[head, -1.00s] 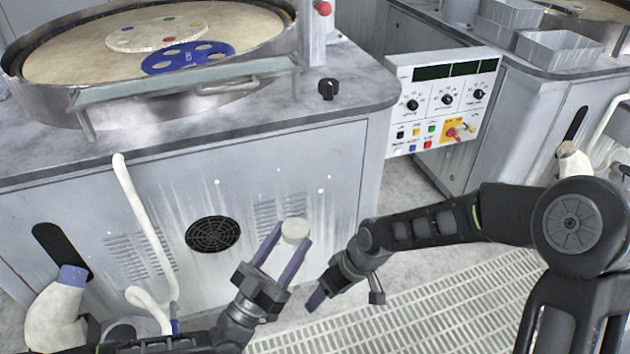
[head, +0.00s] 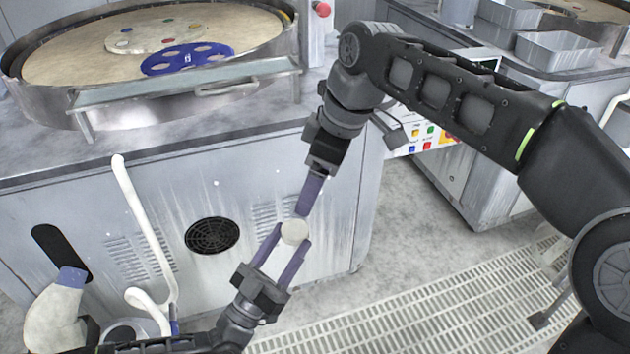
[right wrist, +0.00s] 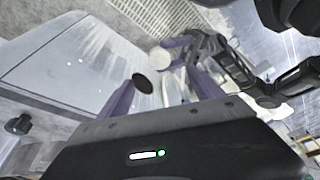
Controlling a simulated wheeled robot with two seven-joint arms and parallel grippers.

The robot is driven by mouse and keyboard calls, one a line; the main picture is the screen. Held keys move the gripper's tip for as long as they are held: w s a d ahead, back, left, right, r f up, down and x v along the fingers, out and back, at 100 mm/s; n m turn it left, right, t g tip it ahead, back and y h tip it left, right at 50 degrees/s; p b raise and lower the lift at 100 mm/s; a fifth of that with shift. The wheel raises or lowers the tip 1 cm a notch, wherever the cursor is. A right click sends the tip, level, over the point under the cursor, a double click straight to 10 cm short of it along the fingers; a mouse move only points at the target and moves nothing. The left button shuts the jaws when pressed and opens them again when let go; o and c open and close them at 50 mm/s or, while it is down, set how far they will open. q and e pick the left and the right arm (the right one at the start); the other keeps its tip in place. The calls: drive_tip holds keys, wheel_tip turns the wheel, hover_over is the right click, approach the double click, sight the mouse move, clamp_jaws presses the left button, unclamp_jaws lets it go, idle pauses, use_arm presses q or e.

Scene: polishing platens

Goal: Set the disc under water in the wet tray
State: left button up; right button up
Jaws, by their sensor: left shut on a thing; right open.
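The disc (head: 295,232) is small, round and off-white. My left gripper (head: 280,240) is shut on it and holds it in the air in front of the grey cabinet. My right gripper (head: 308,200) is open, pointing down, with its fingers just above the disc in the head view. In the right wrist view the disc (right wrist: 159,57) shows beyond my open right fingers (right wrist: 160,90), beside the left gripper (right wrist: 185,50); no contact with the right fingers is clear. No tray with visible water can be made out.
A polishing platen (head: 75,55) with a blue carrier (head: 188,58) sits on the left cabinet. Grey trays (head: 565,50) stand on the right-hand bench. A white hose (head: 145,220) runs down the cabinet front. A floor grating (head: 420,315) lies at lower right.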

sight(295, 229)
drive_tip(key=x, duration=1.2)
drive_tip(key=c, duration=1.5)
use_arm(q)
drive_tip(key=o, duration=1.5)
use_arm(e)
drive_tip(key=shift+c, duration=0.3)
use_arm(q)
drive_tip(key=v, duration=1.2)
